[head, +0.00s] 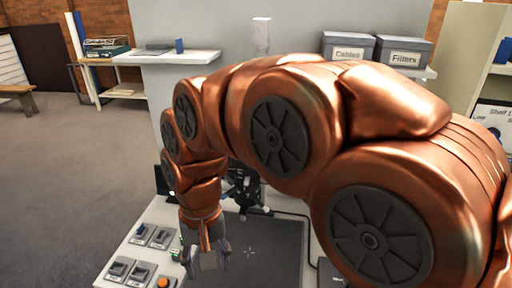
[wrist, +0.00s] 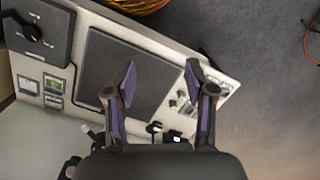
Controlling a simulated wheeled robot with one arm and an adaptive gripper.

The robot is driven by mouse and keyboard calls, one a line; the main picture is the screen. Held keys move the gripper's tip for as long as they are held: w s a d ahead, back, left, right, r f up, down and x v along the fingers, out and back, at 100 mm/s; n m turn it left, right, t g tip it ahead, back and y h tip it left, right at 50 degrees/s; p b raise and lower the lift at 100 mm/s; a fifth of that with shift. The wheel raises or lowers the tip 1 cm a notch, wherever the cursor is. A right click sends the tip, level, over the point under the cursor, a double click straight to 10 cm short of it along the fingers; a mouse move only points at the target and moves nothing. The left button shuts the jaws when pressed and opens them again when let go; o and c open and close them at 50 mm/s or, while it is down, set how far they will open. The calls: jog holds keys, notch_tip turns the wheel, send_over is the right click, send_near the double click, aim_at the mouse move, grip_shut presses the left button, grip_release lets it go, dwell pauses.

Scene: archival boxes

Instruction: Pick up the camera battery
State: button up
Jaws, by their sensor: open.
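My gripper (head: 208,261) hangs over the front of a light workbench (head: 150,215) in the head view. In the wrist view my gripper (wrist: 160,74) is open, with nothing between its fingers, above a dark mat (wrist: 108,60). Several small grey units with dark tops (head: 120,268) stand on the bench to the left of the gripper. A small blue block (head: 179,46) stands on a pale shelf farther back. I cannot tell for certain which thing is the camera battery. My arm hides much of the bench.
Boxes marked Cables (head: 348,53) and Filters (head: 404,58) stand at the back right. The dark mat also shows in the head view (head: 270,245), bare where visible. A black box with a knob (wrist: 35,35) sits at one bench end. Open floor (head: 70,190) lies left.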

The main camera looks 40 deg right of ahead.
jog(key=w+d+r+m+t+y+p, duration=0.2)
jog(key=w+d+r+m, duration=0.95)
jog(key=w+d, duration=0.2)
jog(key=shift+w+d+r+m+t+p, duration=0.1)
jog(key=shift+d+r+m+t+p, duration=0.25)
jog(key=shift+d+m, duration=2.25)
jog(key=shift+w+d+m+t+p, duration=0.1)
jog(key=shift+d+m+t+p, duration=0.35)
jog(key=shift+d+m, duration=2.15)
jog(key=shift+w+d+r+m+t+p, duration=0.15)
jog(key=shift+d+m+t, duration=0.6)
jog(key=shift+d, duration=3.5)
jog(key=shift+g+p+x, duration=0.25)
jog(key=shift+p+x, duration=0.55)
jog(key=shift+x, duration=0.4)
jog(key=shift+p+x, duration=0.4)
jog(key=shift+x, duration=0.9)
jog(key=shift+s, duration=0.15)
grip_shut()
